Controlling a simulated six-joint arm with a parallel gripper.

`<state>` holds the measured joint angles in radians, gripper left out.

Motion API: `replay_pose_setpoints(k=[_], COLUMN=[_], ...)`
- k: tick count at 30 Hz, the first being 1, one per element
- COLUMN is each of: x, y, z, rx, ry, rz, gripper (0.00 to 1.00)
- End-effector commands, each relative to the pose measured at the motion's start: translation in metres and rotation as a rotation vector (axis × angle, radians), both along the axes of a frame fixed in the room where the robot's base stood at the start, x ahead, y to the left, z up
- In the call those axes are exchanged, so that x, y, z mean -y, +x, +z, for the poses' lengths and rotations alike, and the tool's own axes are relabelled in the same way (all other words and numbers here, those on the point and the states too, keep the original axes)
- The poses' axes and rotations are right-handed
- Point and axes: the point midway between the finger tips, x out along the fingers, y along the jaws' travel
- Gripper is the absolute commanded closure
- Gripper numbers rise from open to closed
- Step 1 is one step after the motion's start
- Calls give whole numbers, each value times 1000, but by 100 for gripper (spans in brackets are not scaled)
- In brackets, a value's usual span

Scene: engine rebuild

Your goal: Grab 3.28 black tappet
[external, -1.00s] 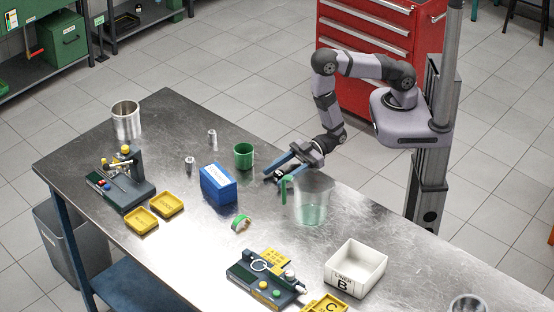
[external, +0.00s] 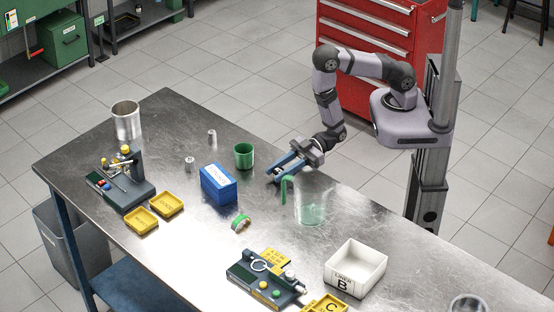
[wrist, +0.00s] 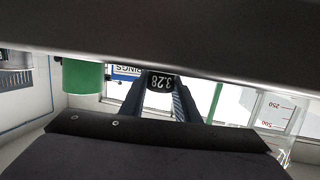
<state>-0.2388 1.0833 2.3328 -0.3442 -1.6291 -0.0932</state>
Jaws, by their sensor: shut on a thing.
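The black tappet (wrist: 160,81), marked 3.28 in white, sits between my gripper's fingers in the wrist view. My gripper (external: 274,176) is shut on it, low over the steel table, right of the green cup and behind the clear measuring jug. In the external view the tappet is hard to make out between the blue fingers. I cannot tell whether it still touches the table.
The green cup (external: 244,156) and blue box (external: 218,186) stand left of my gripper. The clear jug (external: 312,200) stands close in front. Two small silver cylinders (external: 212,137) (external: 190,163) stand farther left. A white bin (external: 356,268) is at the front right.

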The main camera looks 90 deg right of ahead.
Motion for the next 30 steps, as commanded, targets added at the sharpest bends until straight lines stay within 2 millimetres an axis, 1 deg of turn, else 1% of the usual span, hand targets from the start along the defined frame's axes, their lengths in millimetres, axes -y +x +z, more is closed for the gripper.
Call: replay_pose_setpoints(k=[5,12,18,24,30], x=[0,0,0,0,0], y=[0,1,0,0,-1], z=[18,51,72,85,90], rx=[4,6,4,2,0], ry=[1,2,1,0,0], rz=[-1,-1,0,0,0], gripper=[94,94,94,94,94])
